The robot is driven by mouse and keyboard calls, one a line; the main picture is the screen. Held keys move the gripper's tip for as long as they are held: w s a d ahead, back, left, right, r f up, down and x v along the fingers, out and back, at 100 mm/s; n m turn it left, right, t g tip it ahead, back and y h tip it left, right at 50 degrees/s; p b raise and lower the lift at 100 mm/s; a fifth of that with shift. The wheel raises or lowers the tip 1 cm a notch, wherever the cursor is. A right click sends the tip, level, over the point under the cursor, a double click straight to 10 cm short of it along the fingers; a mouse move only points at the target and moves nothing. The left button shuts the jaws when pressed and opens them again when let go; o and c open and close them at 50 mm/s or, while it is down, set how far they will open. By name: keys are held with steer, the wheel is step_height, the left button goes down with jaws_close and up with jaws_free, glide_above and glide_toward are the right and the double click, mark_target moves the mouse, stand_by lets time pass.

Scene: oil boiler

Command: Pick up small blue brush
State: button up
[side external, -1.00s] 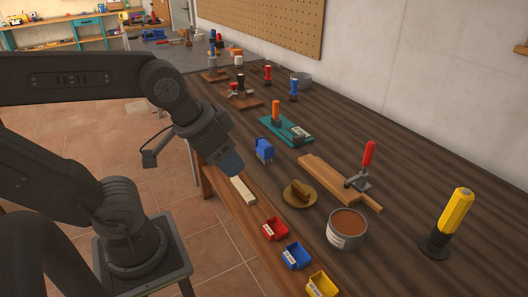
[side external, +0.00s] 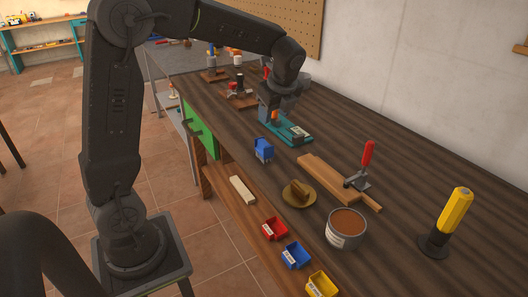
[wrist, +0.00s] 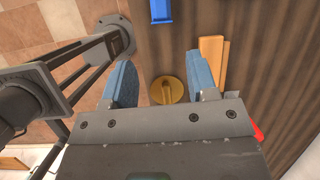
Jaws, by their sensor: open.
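No object is clearly recognisable as a small blue brush. A small blue object (side external: 263,149) stands near the table's front edge, too small to tell what it is; a blue thing also shows at the top of the wrist view (wrist: 161,10). My gripper (side external: 268,112) is over the table near the teal board (side external: 297,134), beyond the blue object, and partly hides the board's orange-handled item. In the wrist view its two blue fingers (wrist: 158,78) are wide apart, with nothing held. The round dish (wrist: 158,98) shows between them, well below.
The dish (side external: 287,200) with a brown piece, a can of brown contents (side external: 333,241), a wooden board (side external: 320,180) with a red-handled clamp (side external: 366,160), and a yellow-handled tool (side external: 452,217) stand nearer. Red, blue and yellow bins line the front. The table's right back is clear.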

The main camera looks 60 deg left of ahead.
mark_target(264, 142)
steer(key=shift+m, duration=0.5)
steer(key=x, duration=0.9)
steer(key=shift+w+a+f, duration=0.1)
steer(key=shift+w+a, duration=0.15)
steer(key=shift+a, duration=0.15)
steer(key=shift+s+a+x, duration=0.1)
steer(key=shift+x, duration=1.3)
steer(key=shift+s+a+x, duration=0.1)
steer(key=shift+a+x, duration=0.05)
steer(key=shift+x, duration=1.2)
jaws_close()
